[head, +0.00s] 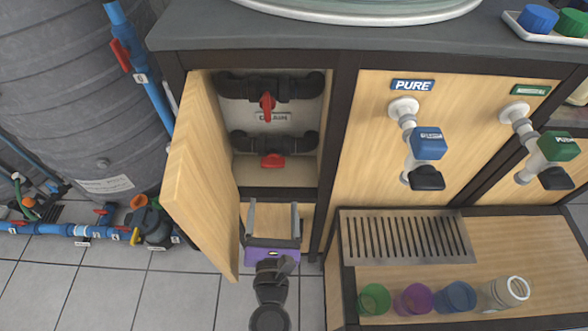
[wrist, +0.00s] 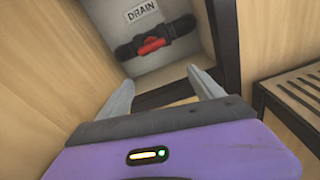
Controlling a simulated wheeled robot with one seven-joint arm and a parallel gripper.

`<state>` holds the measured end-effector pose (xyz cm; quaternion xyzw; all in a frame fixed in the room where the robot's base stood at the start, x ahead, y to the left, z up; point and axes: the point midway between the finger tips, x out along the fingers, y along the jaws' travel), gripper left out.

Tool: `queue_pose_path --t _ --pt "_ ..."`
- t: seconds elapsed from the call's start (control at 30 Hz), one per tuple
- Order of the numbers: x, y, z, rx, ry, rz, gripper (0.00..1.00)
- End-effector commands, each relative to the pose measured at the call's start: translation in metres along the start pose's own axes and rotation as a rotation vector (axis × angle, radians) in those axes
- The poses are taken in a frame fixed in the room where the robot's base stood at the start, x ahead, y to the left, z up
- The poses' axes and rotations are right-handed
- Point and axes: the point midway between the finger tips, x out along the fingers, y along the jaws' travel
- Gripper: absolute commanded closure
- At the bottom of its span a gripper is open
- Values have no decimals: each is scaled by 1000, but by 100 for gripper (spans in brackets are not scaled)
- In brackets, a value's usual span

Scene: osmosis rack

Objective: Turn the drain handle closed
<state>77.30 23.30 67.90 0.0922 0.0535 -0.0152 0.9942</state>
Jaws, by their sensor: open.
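The drain valve's red handle (wrist: 152,45) is on a black pipe under a DRAIN label (wrist: 142,10) in the wrist view. In the head view this looks like the lower red handle (head: 272,160) in the open cabinet, lying roughly along its pipe. An upper red handle (head: 267,104) stands upright across its own pipe. My purple gripper (head: 273,212) is open and empty in front of the cabinet, below the lower handle. In the wrist view its grey fingers (wrist: 160,78) point toward the valve and are apart from it.
The open wooden door (head: 200,170) stands close to the left of my gripper. A dark frame post (head: 335,150) bounds the cabinet on the right. A drip grate (head: 405,238) and several coloured cups (head: 413,298) are further right.

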Motion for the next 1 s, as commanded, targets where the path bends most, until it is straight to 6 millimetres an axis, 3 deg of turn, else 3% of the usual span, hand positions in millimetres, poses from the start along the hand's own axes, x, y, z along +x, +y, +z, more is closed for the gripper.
queue_pose_path --t 0.1,0.2,0.37,0.7,1.0 --pt "14 18 15 -132 -78 1 24" --pt "18 24 22 -183 -107 -4 24" --pt "32 25 26 -195 -114 -6 24" --pt "81 25 31 -191 -113 -4 24" --pt "95 25 32 -190 -111 -5 24"
